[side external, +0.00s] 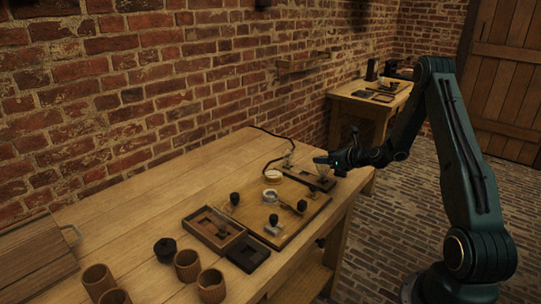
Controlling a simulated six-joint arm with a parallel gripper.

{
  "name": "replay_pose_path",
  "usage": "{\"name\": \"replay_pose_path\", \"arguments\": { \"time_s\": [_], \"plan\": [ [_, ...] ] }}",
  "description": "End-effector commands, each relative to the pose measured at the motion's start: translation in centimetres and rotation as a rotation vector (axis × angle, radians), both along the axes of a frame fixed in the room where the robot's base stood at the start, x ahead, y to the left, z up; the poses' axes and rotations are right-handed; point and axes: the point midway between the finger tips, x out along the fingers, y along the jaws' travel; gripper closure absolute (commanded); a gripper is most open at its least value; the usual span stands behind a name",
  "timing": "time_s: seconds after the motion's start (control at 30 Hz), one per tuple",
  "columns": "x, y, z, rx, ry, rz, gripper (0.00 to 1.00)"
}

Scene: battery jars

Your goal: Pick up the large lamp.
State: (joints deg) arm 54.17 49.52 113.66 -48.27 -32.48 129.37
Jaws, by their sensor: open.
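I cannot tell for sure which thing is the large lamp. A small clear glass piece (322,171), possibly a lamp, stands on a dark base strip (304,180) at the far right of the wooden board (250,216). Another small pale upright piece (289,160) stands at the strip's left end. My gripper (326,159) is above and close beside the clear glass piece, pointing left. Its jaws are open and I see nothing held. Its fingers partly cover the glass piece's top, and whether they touch it is unclear.
The board carries a pale round piece (272,195), a white ring (273,176) and several dark knobs. A black cable (265,150) runs behind it. A compartment tray (213,229), a dark lidded pot (165,250) and several brown cups (187,265) stand nearer. The table's back left is clear.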

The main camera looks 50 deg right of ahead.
Motion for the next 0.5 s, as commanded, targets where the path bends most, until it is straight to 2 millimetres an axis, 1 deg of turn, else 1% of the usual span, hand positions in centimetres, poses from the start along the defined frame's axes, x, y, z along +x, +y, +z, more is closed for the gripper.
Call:
{"name": "replay_pose_path", "arguments": {
  "time_s": [0.03,0.17,0.5],
  "plan": [
    [0.44,-0.05,-0.21,-0.001,0.000,0.001,0.37],
    [1.03,-0.15,-0.44,0.000,0.000,0.000,0.37],
    [1.07,-0.19,-0.46,0.001,0.000,0.000,0.37]
  ]
}}
